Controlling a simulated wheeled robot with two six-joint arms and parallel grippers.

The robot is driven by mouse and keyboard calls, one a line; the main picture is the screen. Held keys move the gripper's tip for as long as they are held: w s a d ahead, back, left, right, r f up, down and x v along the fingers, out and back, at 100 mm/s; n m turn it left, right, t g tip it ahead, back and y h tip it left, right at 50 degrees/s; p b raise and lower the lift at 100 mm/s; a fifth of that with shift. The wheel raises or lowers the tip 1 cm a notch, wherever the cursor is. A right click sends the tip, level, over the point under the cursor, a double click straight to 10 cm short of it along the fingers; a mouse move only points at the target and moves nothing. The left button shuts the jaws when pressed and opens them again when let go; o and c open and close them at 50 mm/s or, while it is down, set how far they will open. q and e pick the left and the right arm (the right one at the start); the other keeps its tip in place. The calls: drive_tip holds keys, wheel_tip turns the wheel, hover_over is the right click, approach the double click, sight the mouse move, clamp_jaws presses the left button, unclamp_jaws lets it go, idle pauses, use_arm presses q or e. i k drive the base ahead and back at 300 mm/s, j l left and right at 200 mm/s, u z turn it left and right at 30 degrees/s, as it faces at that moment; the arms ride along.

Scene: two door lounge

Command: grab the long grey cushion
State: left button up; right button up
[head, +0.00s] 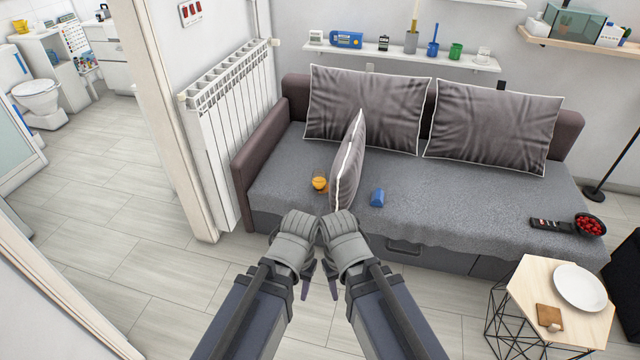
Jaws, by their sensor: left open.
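Three grey cushions with pale piping are on the grey sofa (480,205). Two wide ones, a left cushion (367,108) and a right cushion (493,125), lean against the backrest. A third cushion (347,165) stands on the seat, seen nearly edge-on, overlapping the left one in the picture. I cannot tell which is the long one. My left gripper (297,229) is open, low in front of the sofa, apart from the cushions. My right gripper (342,229) is close beside it, just below the edge-on cushion in the picture; its fingers are too unclear to judge.
An orange item (320,181) and a blue cup-like item (377,197) flank the edge-on cushion. A remote (551,225) and a bowl of red fruit (588,225) are at the seat's right. A side table (528,285) stands front right; a radiator (232,120) is left.

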sight(346, 170)
drive_tip(key=i+l+z, duration=0.15)
drive_tip(key=i+l, duration=0.15)
drive_tip(key=i, duration=0.25)
drive_tip(key=i+l+z, duration=0.15)
drive_tip(key=i, duration=0.4)
drive_tip(key=i+l+z, duration=0.15)
drive_tip(key=i, duration=0.45)
